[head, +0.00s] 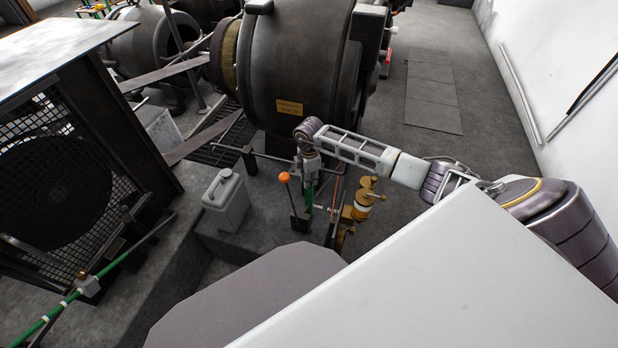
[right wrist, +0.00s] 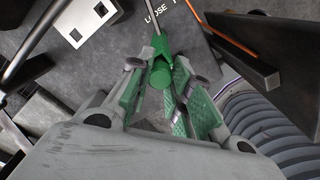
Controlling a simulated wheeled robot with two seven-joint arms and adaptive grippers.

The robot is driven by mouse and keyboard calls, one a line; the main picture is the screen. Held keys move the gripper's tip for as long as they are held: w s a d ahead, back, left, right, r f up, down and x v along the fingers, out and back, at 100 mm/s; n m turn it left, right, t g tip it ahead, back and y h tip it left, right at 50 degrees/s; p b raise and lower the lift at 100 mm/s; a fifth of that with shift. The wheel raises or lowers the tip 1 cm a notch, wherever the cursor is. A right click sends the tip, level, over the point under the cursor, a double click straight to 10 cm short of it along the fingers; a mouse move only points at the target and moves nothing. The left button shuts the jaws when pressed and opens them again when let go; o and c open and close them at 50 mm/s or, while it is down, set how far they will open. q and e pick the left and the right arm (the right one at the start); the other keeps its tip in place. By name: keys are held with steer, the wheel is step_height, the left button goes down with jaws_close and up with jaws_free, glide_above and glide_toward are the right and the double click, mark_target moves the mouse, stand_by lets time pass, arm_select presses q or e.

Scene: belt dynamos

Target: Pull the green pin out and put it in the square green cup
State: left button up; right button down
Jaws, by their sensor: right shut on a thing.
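The green pin (right wrist: 161,73) shows in the right wrist view as a green knob with a thin shaft running up from it. My right gripper (right wrist: 160,80) is shut on the knob, with its green-padded fingers on either side. In the head view my right gripper (head: 309,182) points down beside the big dark machine, and the pin there is too small to tell from the green pads. I cannot tell whether the shaft still sits in its hole. I cannot make out the square green cup in either view. My left gripper is not in view.
A lever with an orange knob (head: 284,177) stands just left of my right gripper, and a brass fitting (head: 367,198) just right. A grey canister (head: 226,201) stands further left. A dark plate with the word LOOSE (right wrist: 165,10) lies near the pin's shaft.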

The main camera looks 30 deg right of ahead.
steer(key=shift+f+b, duration=0.6)
steer(key=shift+f, duration=0.6)
stand_by(0.4)
steer(key=c, duration=1.2)
jaws_free()
steer(key=shift+c, duration=0.2)
steer(key=shift+r, duration=0.1)
step_height(320, 180, up, 12)
stand_by(0.6)
